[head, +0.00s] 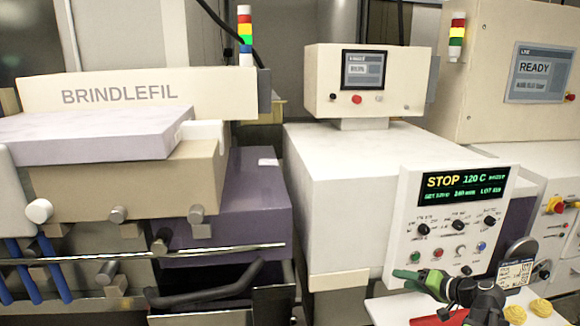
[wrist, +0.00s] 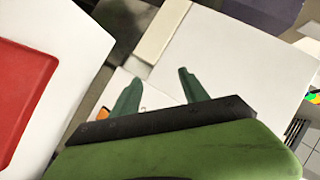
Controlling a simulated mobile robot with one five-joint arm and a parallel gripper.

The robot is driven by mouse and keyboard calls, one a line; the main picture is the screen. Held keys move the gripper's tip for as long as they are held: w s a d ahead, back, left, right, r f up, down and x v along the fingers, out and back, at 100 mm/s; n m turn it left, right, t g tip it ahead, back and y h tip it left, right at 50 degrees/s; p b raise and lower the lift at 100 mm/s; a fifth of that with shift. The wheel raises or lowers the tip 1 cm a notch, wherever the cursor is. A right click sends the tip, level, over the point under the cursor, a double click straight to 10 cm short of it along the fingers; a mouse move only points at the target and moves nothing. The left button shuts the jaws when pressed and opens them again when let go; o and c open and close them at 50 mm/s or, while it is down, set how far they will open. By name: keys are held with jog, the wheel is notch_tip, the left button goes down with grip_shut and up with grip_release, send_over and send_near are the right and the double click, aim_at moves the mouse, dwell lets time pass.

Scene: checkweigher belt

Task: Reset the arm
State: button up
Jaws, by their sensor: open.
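My gripper (wrist: 158,88) shows in the wrist view with its two green fingers apart and nothing between them. In the head view my gripper (head: 410,280) is at the lower right, in front of the lower part of a white control panel (head: 408,213). Its green fingers point left. I cannot tell whether it touches the panel. The panel has a display (head: 463,185) reading STOP and 120 C, with several knobs and buttons below. The arm behind the gripper is partly cut off by the bottom edge.
Yellow round pieces (head: 541,307) lie on a white surface at the lower right, near a small round-topped device (head: 517,262). A red patch (wrist: 22,95) shows left in the wrist view. The BRINDLEFIL machine (head: 120,94) stands left. A cabinet reading READY (head: 540,72) stands at the back right.

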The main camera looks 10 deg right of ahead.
jog(key=s+a+f+n+g+h, duration=0.1)
jog(key=a+f+g, duration=0.3)
jog(key=a, duration=0.7)
jog(key=s+a+f+n+g+h+b, duration=0.1)
jog(key=a+f+n+g+h, duration=0.1)
jog(key=a+f, duration=0.4)
jog(key=s+a+f+n+g+h+b, duration=0.1)
jog(key=a+f+n+g, duration=0.2)
jog(key=a, duration=1.3)
notch_tip(320, 180, down, 3)
jog(key=g, duration=0.3)
jog(key=shift+s+a+h, duration=0.15)
jog(key=shift+a+h, duration=0.1)
jog(key=shift+h, duration=0.15)
